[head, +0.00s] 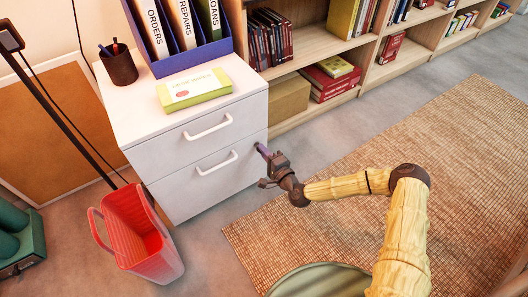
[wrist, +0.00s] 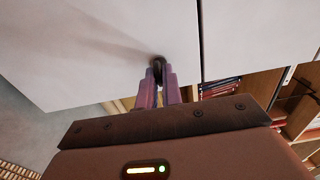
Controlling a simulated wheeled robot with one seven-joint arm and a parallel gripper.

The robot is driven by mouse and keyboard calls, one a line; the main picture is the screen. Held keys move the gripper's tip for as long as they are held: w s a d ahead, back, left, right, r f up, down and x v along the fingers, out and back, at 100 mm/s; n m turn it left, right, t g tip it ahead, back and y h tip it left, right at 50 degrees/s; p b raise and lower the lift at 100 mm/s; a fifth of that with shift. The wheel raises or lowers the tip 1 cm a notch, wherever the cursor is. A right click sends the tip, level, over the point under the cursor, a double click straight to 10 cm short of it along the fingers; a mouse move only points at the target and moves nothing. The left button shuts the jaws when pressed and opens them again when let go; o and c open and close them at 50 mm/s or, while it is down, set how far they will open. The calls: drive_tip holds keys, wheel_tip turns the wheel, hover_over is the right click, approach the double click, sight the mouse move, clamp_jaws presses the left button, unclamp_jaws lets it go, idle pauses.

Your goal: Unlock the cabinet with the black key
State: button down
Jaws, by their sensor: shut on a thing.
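The white cabinet (head: 180,165) has two drawers with white handles. Its front also fills the upper part of the wrist view (wrist: 110,60). In the wrist view the fingers (wrist: 159,86) are close together around a small dark piece, the black key (wrist: 158,66), at the cabinet face. The key is mostly hidden by the fingers. I cannot tell how far it is in the lock, or its turn angle.
On the cabinet top are a green-edged book (head: 194,91), a blue file holder (head: 190,58) and a dark pen cup (head: 119,67). A red bin (head: 140,235) stands at the front left. Bookshelves (head: 310,55) line the back. A woven rug (head: 440,135) lies to the right.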

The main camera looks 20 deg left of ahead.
drive_tip(key=c, duration=1.6)
unclamp_jaws()
drive_tip(key=shift+o, duration=0.2)
drive_tip(key=p+v, duration=0.6)
drive_tip(key=v, duration=1.1)
drive_tip(key=shift+s, duration=0.2)
drive_tip(key=shift+d, duration=0.2)
